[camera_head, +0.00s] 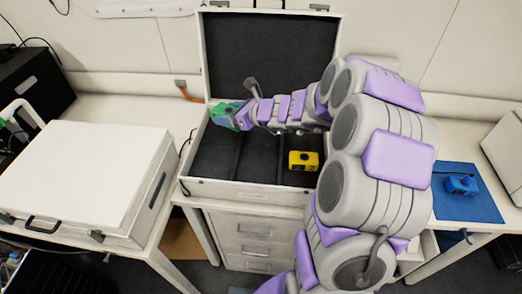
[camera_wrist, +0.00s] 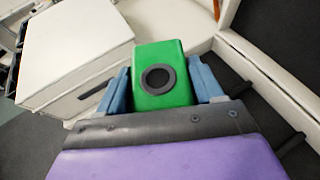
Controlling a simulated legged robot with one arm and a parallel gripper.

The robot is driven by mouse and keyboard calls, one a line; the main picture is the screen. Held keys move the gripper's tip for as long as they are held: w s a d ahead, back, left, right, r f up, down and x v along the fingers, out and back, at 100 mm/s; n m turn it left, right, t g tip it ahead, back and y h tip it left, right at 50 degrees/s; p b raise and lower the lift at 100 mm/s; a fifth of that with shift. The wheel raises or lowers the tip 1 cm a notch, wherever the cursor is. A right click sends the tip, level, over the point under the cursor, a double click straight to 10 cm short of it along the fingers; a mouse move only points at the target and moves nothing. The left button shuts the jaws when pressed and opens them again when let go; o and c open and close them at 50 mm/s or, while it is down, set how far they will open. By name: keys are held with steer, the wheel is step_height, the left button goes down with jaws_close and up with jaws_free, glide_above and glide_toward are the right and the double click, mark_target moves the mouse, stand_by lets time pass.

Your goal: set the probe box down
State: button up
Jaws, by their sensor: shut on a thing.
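A green box (camera_wrist: 145,95) with a dark ring on its face is held between the blue fingers of my gripper (camera_wrist: 160,84). In the head view, the green box (camera_head: 217,109) and my gripper (camera_head: 228,114) are at the back left of an open case (camera_head: 243,191), by its left wall. I cannot tell how high the box is above the case. A yellow box (camera_head: 303,160) sits in the case's right compartment. The left compartment (camera_head: 211,152) shows a bare dark floor. My arm hides part of the case's right side.
A closed white case (camera_head: 80,172) stands on the left bench. A blue box (camera_head: 461,184) sits on a blue mat (camera_head: 482,209) at the right. The open lid (camera_head: 268,53) stands upright behind my gripper. Drawers (camera_head: 254,232) are below the case.

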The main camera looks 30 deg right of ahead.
steer(key=s+d+f+n+g+y+p, duration=0.1)
steer(key=s+d+f+n, duration=0.1)
steer(key=s+d+f, duration=0.3)
steer(key=s+d+f+n+g+y, duration=0.1)
steer(key=s+f+g+y, duration=0.15)
steer(key=s, duration=0.55)
steer(key=s+d+f+n+g+y+p, duration=0.1)
steer(key=s+d+f+n, duration=0.1)
steer(key=s+d+f, duration=0.3)
steer(key=b, duration=0.1)
glide_above(258, 161)
steer(key=shift+h, duration=0.25)
step_height(258, 161, down, 4)
steer(key=shift+w+a+f+b, duration=0.1)
steer(key=shift+w+b, duration=0.05)
steer(key=shift+b, duration=0.5)
steer(key=shift+f, duration=0.1)
steer(key=shift+d+t, duration=0.25)
steer(key=shift+d, duration=0.05)
steer(key=shift+f, duration=0.1)
steer(key=shift+a+f, duration=0.2)
steer(key=shift+f, duration=0.25)
